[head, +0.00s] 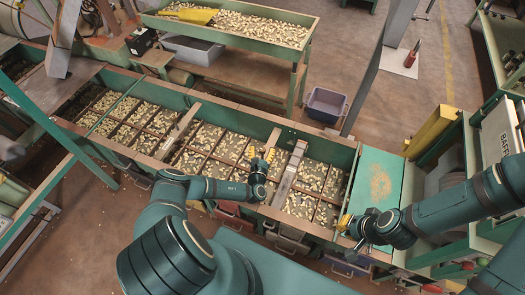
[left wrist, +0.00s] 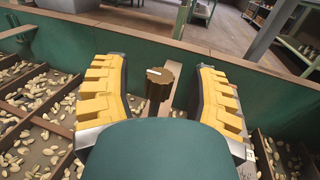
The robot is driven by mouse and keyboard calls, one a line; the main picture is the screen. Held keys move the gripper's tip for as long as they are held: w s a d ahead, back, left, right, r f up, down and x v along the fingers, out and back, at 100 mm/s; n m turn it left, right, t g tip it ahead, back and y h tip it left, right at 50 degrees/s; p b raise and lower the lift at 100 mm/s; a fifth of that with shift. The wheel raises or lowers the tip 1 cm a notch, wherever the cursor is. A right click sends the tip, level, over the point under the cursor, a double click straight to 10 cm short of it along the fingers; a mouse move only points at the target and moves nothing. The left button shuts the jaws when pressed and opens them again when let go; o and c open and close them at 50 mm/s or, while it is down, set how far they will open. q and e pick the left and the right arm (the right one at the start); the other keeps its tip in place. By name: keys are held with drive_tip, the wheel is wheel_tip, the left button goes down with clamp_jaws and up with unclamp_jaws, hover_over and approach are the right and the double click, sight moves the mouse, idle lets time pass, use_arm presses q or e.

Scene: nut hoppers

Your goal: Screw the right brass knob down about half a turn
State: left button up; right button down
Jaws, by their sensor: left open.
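A brown-gold ridged knob (left wrist: 159,82) with a pale line on its top stands upright in the left wrist view. My left gripper (left wrist: 158,92) is open, with one yellow padded finger on each side of the knob and a visible gap to both. In the head view my left gripper (head: 262,155) is over the long green hopper, and the knob is too small or hidden to make out there. My right gripper (head: 352,226) is at the hopper's right end, by the green panel; its finger opening is not clear.
The long green hopper (head: 330,147) has compartments holding many nuts. A metal bar (head: 287,176) crosses it just right of my left gripper. A green panel (head: 376,181) lies at its right end. A grey-purple bin (head: 326,104) stands on the floor behind.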

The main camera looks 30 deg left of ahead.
use_arm(q)
drive_tip(key=shift+w+a, duration=0.1)
drive_tip(key=shift+w, duration=0.2)
clamp_jaws()
drive_tip(key=shift+m+t+h, duration=0.3)
drive_tip(key=shift+m+h, duration=0.5)
drive_tip(key=shift+h, duration=0.4)
drive_tip(key=shift+m+h+b, duration=0.35)
drive_tip(key=shift+m+h, duration=0.25)
drive_tip(key=shift+h, duration=0.4)
drive_tip(key=shift+m+h, duration=0.6)
drive_tip(key=shift+h, duration=0.3)
drive_tip(key=shift+m+g+h+b, duration=0.3)
drive_tip(key=shift+m+h+b, duration=0.25)
drive_tip(key=shift+m+h, duration=0.75)
drive_tip(key=shift+m+g+h+b, duration=0.3)
drive_tip(key=shift+m+h+b, duration=0.35)
drive_tip(key=shift+h, duration=1.15)
drive_tip(key=shift+m+g+h, duration=0.8)
drive_tip(key=shift+m+h, duration=0.35)
drive_tip(key=shift+h, duration=0.35)
